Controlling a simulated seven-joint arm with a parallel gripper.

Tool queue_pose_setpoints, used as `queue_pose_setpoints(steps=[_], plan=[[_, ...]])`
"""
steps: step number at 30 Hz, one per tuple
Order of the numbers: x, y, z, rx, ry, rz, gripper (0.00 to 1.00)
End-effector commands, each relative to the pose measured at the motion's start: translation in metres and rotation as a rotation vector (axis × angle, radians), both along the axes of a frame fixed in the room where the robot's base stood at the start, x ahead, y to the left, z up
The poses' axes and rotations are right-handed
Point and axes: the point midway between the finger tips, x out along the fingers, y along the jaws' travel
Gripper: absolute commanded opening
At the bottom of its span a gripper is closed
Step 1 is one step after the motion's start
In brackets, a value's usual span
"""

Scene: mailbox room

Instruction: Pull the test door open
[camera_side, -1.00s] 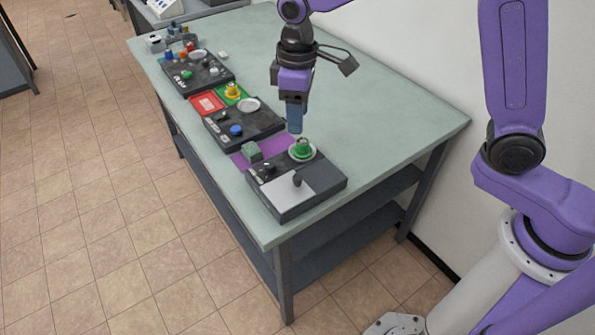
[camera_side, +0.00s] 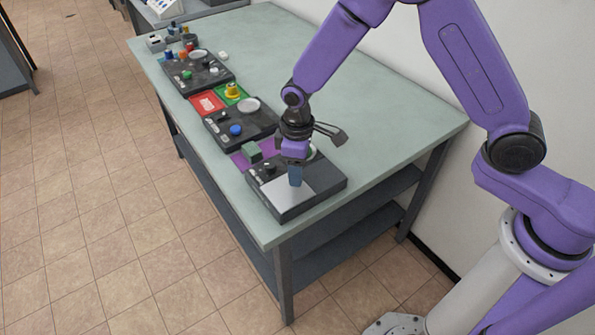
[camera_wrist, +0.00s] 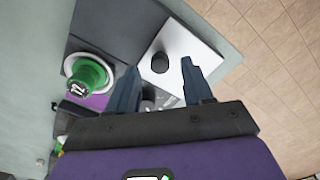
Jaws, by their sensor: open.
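The test door appears to be the pale flat panel (camera_side: 282,200) on the nearest dark box; in the wrist view it is a white panel (camera_wrist: 195,47) with an upright dark round knob (camera_wrist: 160,62). My gripper (camera_side: 295,180) points down over this panel. In the wrist view my gripper (camera_wrist: 159,66) is open, its two blue fingers apart, with the knob lying between the tips in the picture. I cannot tell how far down the fingers reach around it. In the side view my fingers hide the knob. The panel lies flat on the box.
A green object (camera_wrist: 88,74) on a white saucer stands beside the panel. The table's right half is clear.

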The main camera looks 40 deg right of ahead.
Motion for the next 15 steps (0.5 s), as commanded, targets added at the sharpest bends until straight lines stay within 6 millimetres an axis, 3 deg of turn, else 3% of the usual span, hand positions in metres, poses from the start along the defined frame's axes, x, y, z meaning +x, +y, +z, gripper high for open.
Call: queue_pose_setpoints(steps=[6,15], plan=[[0.0,0.0,-0.017,-0.001,0.001,0.0,0.51],[0.0,0.0,-0.019,0.001,-0.001,0.0,0.51]])
